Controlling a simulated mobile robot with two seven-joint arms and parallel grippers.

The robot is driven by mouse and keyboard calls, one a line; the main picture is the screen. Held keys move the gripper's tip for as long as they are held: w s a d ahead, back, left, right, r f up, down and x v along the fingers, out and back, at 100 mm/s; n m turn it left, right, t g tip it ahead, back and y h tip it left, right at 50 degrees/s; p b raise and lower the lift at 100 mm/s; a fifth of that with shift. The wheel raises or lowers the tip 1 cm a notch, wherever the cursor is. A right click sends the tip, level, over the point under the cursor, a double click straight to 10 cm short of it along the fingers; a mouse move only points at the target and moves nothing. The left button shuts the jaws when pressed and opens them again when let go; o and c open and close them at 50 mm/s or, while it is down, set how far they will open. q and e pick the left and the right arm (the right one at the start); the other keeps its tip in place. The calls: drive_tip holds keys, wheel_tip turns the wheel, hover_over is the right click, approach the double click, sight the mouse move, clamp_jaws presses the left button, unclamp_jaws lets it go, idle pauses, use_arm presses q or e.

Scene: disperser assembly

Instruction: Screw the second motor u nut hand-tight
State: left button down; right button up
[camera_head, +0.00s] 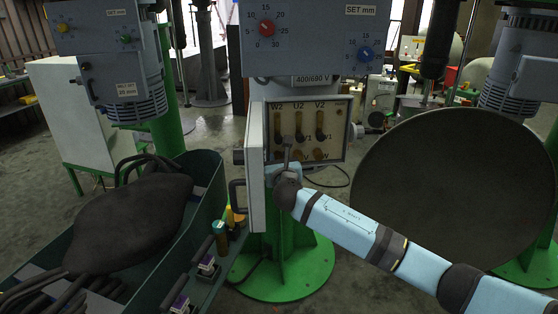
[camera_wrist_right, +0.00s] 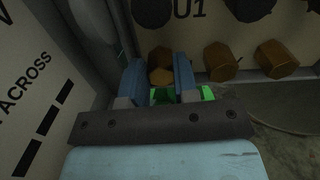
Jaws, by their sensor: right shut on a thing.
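The open motor terminal box (camera_head: 342,117) faces me, with rows of terminals marked W2, U2, V2 above and brass nuts below. My right gripper (camera_head: 287,149) reaches into its lower left part. In the right wrist view my right gripper (camera_wrist_right: 157,82) has its two blue fingers on either side of a hexagonal brass nut (camera_wrist_right: 161,75), shut on it. Another brass piece shows right behind that nut, so I cannot tell how far it sits on its stud. Two more brass nuts, a middle one (camera_wrist_right: 220,60) and a right one (camera_wrist_right: 277,57), stand apart to the right. My left gripper is out of view.
The white box cover (camera_head: 256,170) stands open close left of my right gripper. A green bin (camera_head: 206,185) with a dark bag (camera_head: 130,222) is at the left. A large dark disc (camera_head: 450,190) stands to the right, behind my right arm.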

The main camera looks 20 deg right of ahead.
drive_tip(key=shift+m, duration=0.3)
drive_tip(key=shift+s+d+f+m+b, duration=0.15)
drive_tip(key=shift+m+b, duration=0.85)
drive_tip(key=shift+m, duration=2.85)
drive_tip(key=shift+w+d+f+m+b, duration=0.15)
drive_tip(key=shift+m+b, duration=0.9)
drive_tip(key=shift+m, duration=2.85)
drive_tip(key=shift+s+d+f+m+b, duration=0.15)
drive_tip(key=shift+m+b, duration=0.85)
drive_tip(key=shift+m, duration=2.85)
drive_tip(key=shift+a, duration=0.1)
drive_tip(key=o, duration=0.9)
drive_tip(key=shift+f, duration=0.1)
